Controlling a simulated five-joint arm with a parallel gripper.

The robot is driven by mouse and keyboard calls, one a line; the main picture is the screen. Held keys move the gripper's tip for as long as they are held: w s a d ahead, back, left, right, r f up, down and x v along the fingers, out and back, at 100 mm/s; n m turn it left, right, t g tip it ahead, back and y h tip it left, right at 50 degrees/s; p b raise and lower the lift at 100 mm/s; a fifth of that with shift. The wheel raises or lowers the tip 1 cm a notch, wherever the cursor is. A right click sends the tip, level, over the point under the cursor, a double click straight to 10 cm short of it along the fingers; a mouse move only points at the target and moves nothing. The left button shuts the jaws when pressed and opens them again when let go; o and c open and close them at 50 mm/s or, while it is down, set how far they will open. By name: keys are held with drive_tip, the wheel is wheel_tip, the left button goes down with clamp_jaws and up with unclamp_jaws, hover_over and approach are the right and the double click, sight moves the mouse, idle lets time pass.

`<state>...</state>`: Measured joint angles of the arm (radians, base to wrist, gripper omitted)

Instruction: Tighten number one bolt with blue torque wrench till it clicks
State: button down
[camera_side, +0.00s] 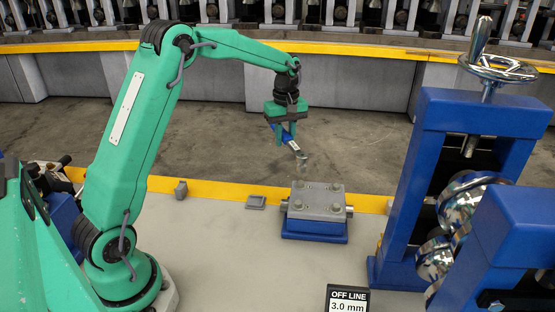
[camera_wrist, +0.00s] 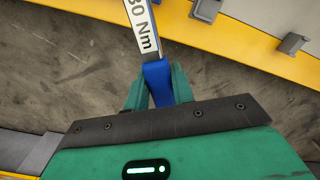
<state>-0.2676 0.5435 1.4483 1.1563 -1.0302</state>
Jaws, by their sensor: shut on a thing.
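My gripper (camera_side: 284,137) is shut on the blue torque wrench (camera_side: 293,145) and holds it in the air, tilted down to the right. In the wrist view the wrench's blue handle (camera_wrist: 158,80) sits between my green fingers (camera_wrist: 155,92), with a white label ending in "0 Nm" beyond it. The wrench's metal head (camera_side: 302,161) hangs above and behind the bolt block (camera_side: 318,212), apart from it. The grey-topped block on a blue base has several bolts (camera_side: 335,187) on its top. I cannot read which bolt is number one.
A blue roller stand (camera_side: 400,200) with shiny rollers and a handwheel (camera_side: 497,68) rises on the right. Small grey blocks (camera_side: 181,188) (camera_side: 256,202) lie near the yellow edge. The pale surface left of the bolt block is clear.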

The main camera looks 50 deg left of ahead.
drive_tip(key=shift+r, duration=1.4)
drive_tip(key=shift+d, duration=0.15)
